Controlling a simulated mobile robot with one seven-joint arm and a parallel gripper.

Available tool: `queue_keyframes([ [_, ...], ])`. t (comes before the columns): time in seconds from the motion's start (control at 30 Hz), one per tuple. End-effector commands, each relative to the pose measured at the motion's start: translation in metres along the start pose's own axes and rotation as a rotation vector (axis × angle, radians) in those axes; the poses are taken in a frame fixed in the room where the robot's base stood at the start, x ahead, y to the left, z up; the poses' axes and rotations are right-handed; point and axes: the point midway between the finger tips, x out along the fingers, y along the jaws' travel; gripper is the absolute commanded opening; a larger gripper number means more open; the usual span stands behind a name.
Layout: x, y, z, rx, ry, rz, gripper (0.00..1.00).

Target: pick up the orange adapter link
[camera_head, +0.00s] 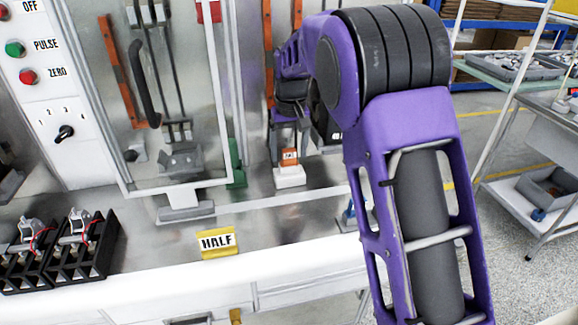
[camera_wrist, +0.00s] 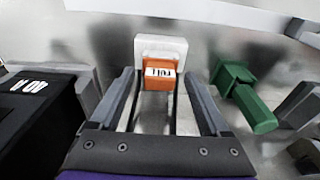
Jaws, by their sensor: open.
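The orange adapter link (camera_head: 289,156) is a small orange block with a label that reads FULL in the wrist view (camera_wrist: 158,76). It sits on a white base (camera_head: 289,178) on the metal bench. My gripper (camera_wrist: 162,88) is open, with its two grey fingers reaching toward the link, one on each side. In the head view my gripper (camera_head: 290,135) is above the link and partly hidden by my purple arm. I cannot tell whether the fingers touch the link.
A green piece (camera_wrist: 245,95) stands close to the right finger in the wrist view. A black box (camera_wrist: 38,105) is at the left. A clear-fronted test enclosure (camera_head: 180,100), a yellow HALF sign (camera_head: 216,242) and black trays (camera_head: 70,250) share the bench.

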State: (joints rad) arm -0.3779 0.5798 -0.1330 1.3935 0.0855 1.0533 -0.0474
Motion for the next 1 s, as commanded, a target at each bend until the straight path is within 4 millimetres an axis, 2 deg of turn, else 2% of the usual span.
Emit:
queue_keyframes([
  [0.1,0.0086,0.0002,0.0003,0.000,-0.001,0.001,0.80],
  [0.33,0.0093,0.0002,0.0001,0.000,0.001,0.001,0.80],
  [0.77,0.0088,0.0003,0.0000,0.000,0.001,0.000,0.03],
  [0.8,0.0088,0.0003,0.0000,0.000,0.001,0.000,0.00],
  [1.0,0.0085,0.0003,-0.0001,0.000,0.001,0.000,0.00],
])
